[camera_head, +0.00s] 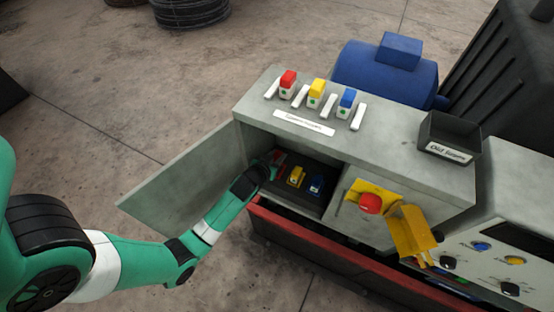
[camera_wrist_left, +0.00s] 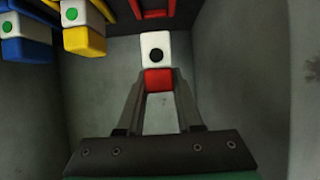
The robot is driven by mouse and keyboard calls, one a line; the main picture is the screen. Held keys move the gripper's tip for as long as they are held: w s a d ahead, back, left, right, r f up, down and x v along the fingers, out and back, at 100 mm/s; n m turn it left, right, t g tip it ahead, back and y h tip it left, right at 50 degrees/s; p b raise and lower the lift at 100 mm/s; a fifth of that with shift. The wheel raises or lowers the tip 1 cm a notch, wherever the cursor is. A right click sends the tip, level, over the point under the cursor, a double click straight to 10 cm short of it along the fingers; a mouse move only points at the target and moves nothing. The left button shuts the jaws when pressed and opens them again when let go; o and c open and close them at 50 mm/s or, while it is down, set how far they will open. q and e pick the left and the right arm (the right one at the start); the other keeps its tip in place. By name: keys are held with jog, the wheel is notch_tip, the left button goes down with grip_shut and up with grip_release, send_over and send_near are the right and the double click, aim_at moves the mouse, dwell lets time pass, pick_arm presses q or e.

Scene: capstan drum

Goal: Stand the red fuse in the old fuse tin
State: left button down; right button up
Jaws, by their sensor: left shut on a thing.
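The red fuse (camera_wrist_left: 157,62) has a red end and a white end with a black dot. My left gripper (camera_wrist_left: 158,82), in the wrist view, is shut on its red end. In the head view my left gripper (camera_head: 266,172) is inside the open cabinet, at the left end of the fuse row. A red-edged socket (camera_wrist_left: 152,9) beyond the held fuse looks dark and empty. The old fuse tin (camera_head: 451,136) is a dark open box with a white label, on the right end of the cabinet top; it looks empty. My right gripper is out of view.
A yellow fuse (camera_head: 297,177) and a blue fuse (camera_head: 316,184) sit in the cabinet. Spare red, yellow and blue fuses stand on the cabinet top (camera_head: 262,110). A yellow lever bracket (camera_head: 410,232) juts from the front.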

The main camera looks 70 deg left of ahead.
aim_at(277, 155)
pick_arm(q)
notch_tip(277, 155, up, 5)
jog(key=shift+r+p, duration=0.1)
jog(key=shift+p, duration=0.6)
